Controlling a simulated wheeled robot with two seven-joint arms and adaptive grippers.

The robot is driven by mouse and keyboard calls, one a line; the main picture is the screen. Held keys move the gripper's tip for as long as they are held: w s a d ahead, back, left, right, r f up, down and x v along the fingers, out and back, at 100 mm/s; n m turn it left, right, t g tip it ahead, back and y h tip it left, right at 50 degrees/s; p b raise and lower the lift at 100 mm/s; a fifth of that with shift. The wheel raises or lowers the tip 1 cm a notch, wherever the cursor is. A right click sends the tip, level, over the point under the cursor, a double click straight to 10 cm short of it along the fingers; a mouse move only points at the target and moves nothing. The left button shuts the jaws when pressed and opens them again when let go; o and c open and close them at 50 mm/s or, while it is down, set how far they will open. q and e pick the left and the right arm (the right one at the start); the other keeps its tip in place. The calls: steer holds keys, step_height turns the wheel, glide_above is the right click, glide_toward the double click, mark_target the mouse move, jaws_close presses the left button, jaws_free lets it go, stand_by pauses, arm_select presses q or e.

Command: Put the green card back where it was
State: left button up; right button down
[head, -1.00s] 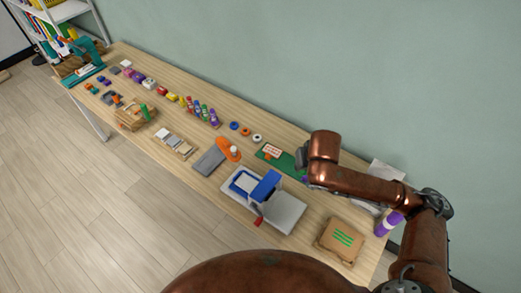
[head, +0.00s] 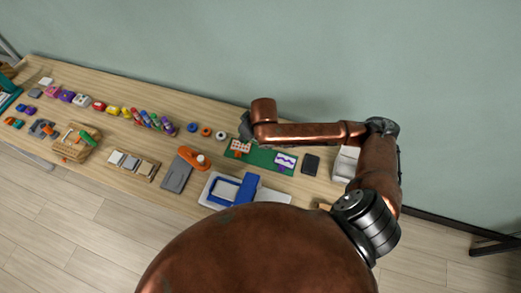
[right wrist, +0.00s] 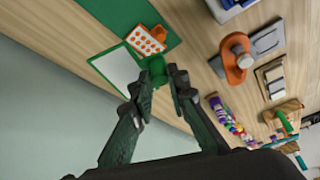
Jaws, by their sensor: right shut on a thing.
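The green card (right wrist: 118,67), a pale plate with a green edge and a green grip knob (right wrist: 156,68), is in the right wrist view. My right gripper (right wrist: 159,82) is shut on the knob. The card appears to be over the wood table beside the green mat (right wrist: 125,15); I cannot tell its height. In the head view my right gripper (head: 246,126) is at the back left end of the mat (head: 262,158), and the card is hidden there. My left gripper is not in view.
A white card with orange dots (right wrist: 147,40) lies on the mat; a purple-patterned card (head: 286,160) lies at its right end. A black flat item (head: 310,164) is further right. Coloured rings (head: 206,132) are left of the mat, and an orange stamp-like thing (head: 193,158) is nearer.

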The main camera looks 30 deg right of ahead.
steer(key=d+f+n, duration=0.1)
steer(key=f, duration=0.3)
steer(key=s+d+f+n+p, duration=0.1)
steer(key=d+f, duration=0.1)
steer(key=f, duration=0.2)
steer(key=s+d+f+n+y, duration=0.1)
steer(key=d+f, duration=0.1)
steer(key=f, duration=0.3)
steer(key=shift+s+d+p, duration=0.2)
steer(key=shift+d+p, duration=0.05)
steer(key=shift+p, duration=0.05)
steer(key=shift+f, duration=0.55)
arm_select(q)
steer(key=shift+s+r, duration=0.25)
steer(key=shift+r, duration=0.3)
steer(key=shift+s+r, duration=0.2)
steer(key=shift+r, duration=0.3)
arm_select(e)
steer(key=shift+f, duration=1.6)
steer(key=shift+f, duration=0.1)
steer(key=c, duration=2.1)
jaws_free()
steer(key=shift+o, duration=1.1)
